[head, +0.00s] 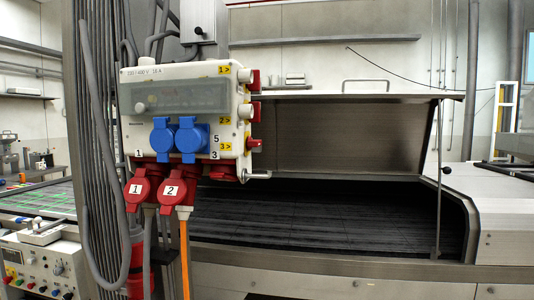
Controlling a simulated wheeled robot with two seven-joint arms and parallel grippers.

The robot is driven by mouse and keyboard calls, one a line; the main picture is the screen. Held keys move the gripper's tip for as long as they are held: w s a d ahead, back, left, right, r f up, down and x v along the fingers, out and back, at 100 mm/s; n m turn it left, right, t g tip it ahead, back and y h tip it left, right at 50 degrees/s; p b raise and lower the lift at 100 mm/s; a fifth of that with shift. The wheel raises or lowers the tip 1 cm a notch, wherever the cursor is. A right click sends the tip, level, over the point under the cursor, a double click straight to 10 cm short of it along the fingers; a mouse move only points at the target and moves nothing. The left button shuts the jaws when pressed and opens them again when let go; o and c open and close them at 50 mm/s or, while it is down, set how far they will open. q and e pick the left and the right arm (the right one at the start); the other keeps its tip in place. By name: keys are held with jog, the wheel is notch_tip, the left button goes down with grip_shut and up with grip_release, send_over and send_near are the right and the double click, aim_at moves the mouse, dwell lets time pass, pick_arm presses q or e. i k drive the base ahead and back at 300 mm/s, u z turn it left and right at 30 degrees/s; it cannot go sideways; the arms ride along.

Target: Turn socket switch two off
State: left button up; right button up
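A white socket box (130,128) hangs at left centre in the head view, beside a column of grey cables. Yellow labels 1, 2 and 3 run down its right edge, each by a red switch. Switch two (255,111) is the middle one, beside label 2 (224,120). Switch one (254,79) is above it and switch three (255,143) below it. The exact turn of switch two is too small to tell. Red plugs marked 1 (136,190) and 2 (171,191) hang below the box. Neither of my grippers is in view.
Two blue socket covers (192,137) sit on the box front. An orange cable (185,260) and grey cables hang below it. A metal dryer hood (345,135) stands open behind, to the right. A control panel (40,262) is at lower left.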

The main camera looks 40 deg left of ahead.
aim_at(256, 118)
jog(key=u, duration=0.85)
jog(key=i, duration=0.85)
jog(key=u, duration=2.7)
jog(key=k, duration=2.05)
jog(key=z, duration=2.05)
